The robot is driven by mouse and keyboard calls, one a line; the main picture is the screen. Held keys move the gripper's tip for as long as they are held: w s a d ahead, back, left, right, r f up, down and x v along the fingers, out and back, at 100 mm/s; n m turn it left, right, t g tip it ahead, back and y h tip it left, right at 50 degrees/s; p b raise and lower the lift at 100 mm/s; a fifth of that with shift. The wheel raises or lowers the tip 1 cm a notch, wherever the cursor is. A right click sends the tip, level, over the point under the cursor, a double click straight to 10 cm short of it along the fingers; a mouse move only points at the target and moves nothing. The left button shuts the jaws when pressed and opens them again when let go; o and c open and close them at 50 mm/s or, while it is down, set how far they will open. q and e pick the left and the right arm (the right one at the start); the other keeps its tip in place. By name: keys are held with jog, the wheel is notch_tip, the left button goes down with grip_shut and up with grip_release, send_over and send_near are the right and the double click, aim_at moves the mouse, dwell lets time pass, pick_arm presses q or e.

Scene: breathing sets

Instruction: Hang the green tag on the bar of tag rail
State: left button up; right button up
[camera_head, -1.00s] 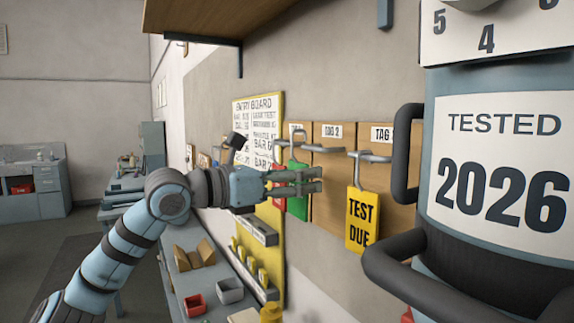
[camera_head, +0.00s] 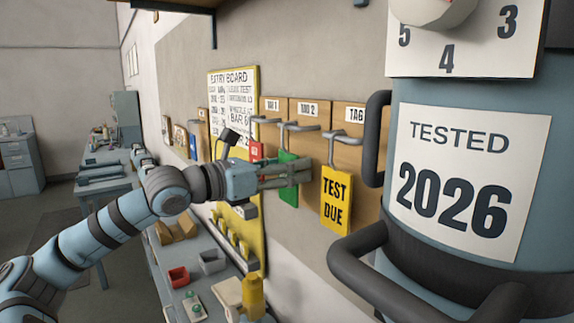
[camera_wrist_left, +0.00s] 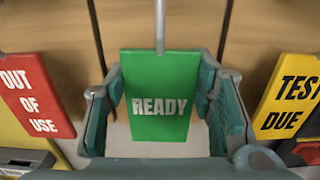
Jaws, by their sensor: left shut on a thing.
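The green tag (camera_head: 289,197) reads READY in the left wrist view (camera_wrist_left: 160,125). It is upright at the tag rail, below the hooked metal bar (camera_head: 300,127) under the TAG 2 label. My left gripper (camera_head: 298,174) is shut on the tag, with a finger on either side of it (camera_wrist_left: 160,95). A thin metal rod (camera_wrist_left: 160,25) meets the tag's top edge in the wrist view. I cannot tell whether the tag hangs on the bar. My right gripper is not in view.
A yellow TEST DUE tag (camera_head: 336,199) hangs just right of the green one, and a red OUT OF USE tag (camera_wrist_left: 35,95) is to its left. A large blue cylinder (camera_head: 460,110) with dark handles fills the right. A bench with small bins (camera_head: 178,277) is below.

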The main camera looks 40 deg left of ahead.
pick_arm(q)
jog(key=o, duration=1.3)
